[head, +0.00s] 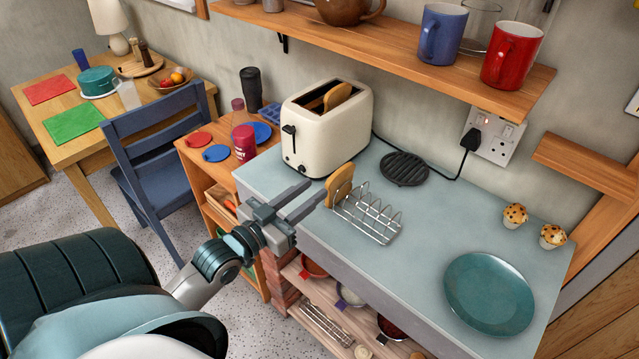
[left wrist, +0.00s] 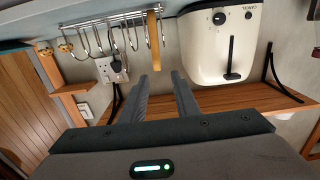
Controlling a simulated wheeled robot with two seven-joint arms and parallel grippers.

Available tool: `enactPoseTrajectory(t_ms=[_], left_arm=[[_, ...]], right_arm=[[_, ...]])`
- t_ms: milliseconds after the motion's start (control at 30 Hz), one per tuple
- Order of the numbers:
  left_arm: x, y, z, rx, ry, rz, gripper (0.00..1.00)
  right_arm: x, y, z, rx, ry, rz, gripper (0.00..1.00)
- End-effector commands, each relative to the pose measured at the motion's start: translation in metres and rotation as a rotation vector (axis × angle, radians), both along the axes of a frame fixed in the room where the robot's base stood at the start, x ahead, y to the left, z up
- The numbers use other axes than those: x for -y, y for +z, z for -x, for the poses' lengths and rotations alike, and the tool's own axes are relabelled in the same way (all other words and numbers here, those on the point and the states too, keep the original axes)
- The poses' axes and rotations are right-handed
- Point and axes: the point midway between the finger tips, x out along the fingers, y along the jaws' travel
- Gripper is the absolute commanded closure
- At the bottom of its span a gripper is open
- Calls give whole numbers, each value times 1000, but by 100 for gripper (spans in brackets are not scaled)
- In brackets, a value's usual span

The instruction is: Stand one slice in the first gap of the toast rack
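A slice of toast (head: 338,186) stands upright at the toaster-side end of the wire toast rack (head: 372,216), apparently in its end gap. The left wrist view, which is upside down, shows the slice (left wrist: 154,40) edge-on among the rack's wires (left wrist: 105,28). Another slice (head: 338,97) pokes out of a slot of the cream toaster (head: 326,130). My left gripper (head: 314,194) is open and empty, with its fingertips just short of the standing slice. Its two fingers also show apart in the left wrist view (left wrist: 162,82). My right gripper is not in view.
A black round trivet (head: 404,169) lies behind the rack. A teal plate (head: 489,293) and two muffins (head: 515,215) are to the right. A shelf with mugs (head: 440,34) overhangs the back. The counter between rack and plate is clear.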

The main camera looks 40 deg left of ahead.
Motion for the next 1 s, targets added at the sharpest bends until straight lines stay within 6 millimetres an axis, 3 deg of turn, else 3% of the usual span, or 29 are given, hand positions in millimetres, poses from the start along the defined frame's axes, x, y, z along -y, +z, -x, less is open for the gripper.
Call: enactPoseTrajectory(t_ms=[233,1000], left_arm=[[-1,1,11,1,0,-1,72],[-1,1,11,1,0,0,72]], right_arm=[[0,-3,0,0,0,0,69],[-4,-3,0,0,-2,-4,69]])
